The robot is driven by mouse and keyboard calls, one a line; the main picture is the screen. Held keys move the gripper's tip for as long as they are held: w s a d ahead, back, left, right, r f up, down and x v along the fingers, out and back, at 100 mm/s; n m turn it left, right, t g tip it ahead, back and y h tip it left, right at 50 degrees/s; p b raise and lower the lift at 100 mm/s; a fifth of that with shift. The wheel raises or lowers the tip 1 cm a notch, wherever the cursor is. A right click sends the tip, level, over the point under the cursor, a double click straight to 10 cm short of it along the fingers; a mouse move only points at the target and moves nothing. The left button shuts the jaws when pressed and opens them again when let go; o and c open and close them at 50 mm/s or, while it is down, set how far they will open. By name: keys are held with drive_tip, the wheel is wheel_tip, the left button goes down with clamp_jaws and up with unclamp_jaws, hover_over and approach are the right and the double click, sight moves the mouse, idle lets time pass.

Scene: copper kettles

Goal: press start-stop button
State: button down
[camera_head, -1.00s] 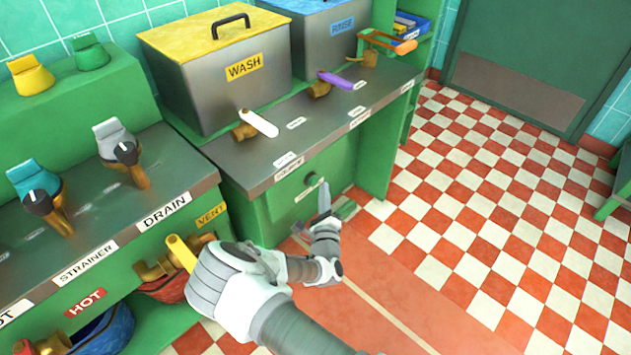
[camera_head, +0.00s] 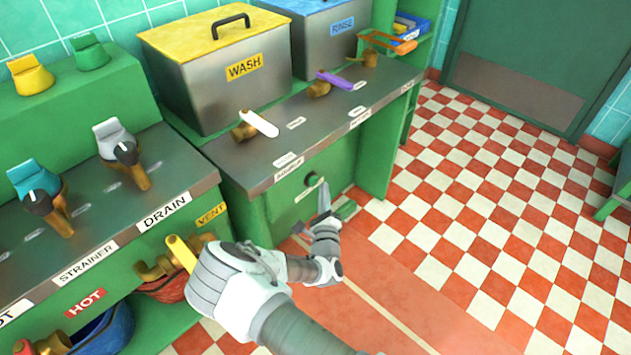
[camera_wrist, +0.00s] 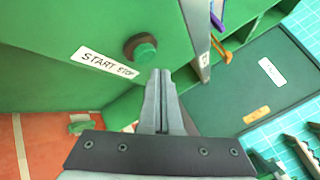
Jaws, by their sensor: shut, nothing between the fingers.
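The start-stop button (camera_wrist: 145,52) is a round green cap in a dark brown collar on a green panel, beside a white label (camera_wrist: 104,63) reading "START STOP". In the head view the button (camera_head: 311,179) shows small and dark on the green cabinet front under the steel counter. My gripper (camera_wrist: 158,72) is shut and empty, its fingertips just at the lower right edge of the button in the wrist view. I cannot tell whether they touch it. In the head view my gripper (camera_head: 324,192) points up at the button from just below.
The steel counter (camera_head: 240,165) overhangs the button panel. On it stand a WASH tank (camera_head: 205,90) with a yellow lid, a RINSE tank (camera_head: 335,60), and taps with white (camera_head: 262,124) and purple handles (camera_head: 335,80). The checkered floor to the right is clear.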

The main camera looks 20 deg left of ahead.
drive_tip(key=shift+a, duration=0.1)
idle(0.3)
drive_tip(key=shift+w+a, duration=0.2)
drive_tip(key=shift+a, duration=0.1)
drive_tip(key=shift+w+a, duration=0.2)
drive_tip(key=shift+a, duration=0.25)
idle(0.7)
drive_tip(key=shift+d, duration=0.1)
drive_tip(key=shift+s+d+p, duration=0.4)
drive_tip(key=shift+d+p, duration=0.3)
drive_tip(key=shift+d, duration=0.05)
drive_tip(key=s+d+p, duration=0.2)
drive_tip(key=d+p, duration=0.1)
drive_tip(key=d, duration=0.2)
drive_tip(key=shift+s+d, duration=0.15)
drive_tip(key=shift+d, duration=0.15)
idle(0.3)
